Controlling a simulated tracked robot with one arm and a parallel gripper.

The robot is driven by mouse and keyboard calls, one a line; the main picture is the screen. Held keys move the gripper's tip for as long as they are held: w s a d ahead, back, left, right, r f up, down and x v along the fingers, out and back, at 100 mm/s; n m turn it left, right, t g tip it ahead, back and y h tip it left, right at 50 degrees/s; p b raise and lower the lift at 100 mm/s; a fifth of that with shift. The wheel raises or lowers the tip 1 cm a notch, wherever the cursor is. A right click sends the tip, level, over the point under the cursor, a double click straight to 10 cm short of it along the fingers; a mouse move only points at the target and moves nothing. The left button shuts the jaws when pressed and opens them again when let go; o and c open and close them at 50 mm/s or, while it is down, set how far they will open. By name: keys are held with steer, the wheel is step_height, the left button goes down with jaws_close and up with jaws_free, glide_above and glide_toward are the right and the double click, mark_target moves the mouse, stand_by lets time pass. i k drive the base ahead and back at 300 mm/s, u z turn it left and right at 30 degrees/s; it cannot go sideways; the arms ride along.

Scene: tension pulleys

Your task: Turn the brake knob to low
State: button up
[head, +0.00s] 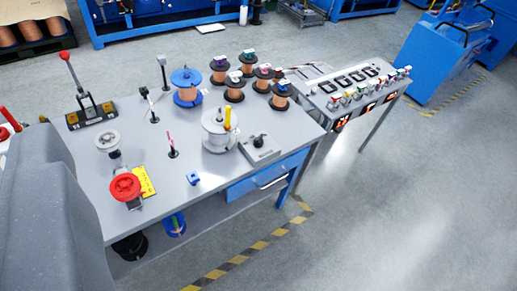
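A black rotary knob (258,141) sits on top of a small grey box (266,155) near the right front corner of the grey workbench. It is the only thing here that looks like the brake knob. It is small in the picture, so I cannot read its setting or any marks around it. My gripper is not in view. A large grey part, likely of my own arm, fills the lower left and hides that end of the bench.
The workbench (205,178) carries a red mushroom button (125,186), a red-topped lever (78,85), a blue spool (187,86), a grey cylinder (218,130) beside the knob box, and several copper spools (234,88). A drawer (265,178) is below. Floor at right front is clear.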

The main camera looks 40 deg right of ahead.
mark_target(258, 141)
steer(key=z, duration=0.2)
steer(key=i, duration=0.95)
steer(key=z, duration=0.45)
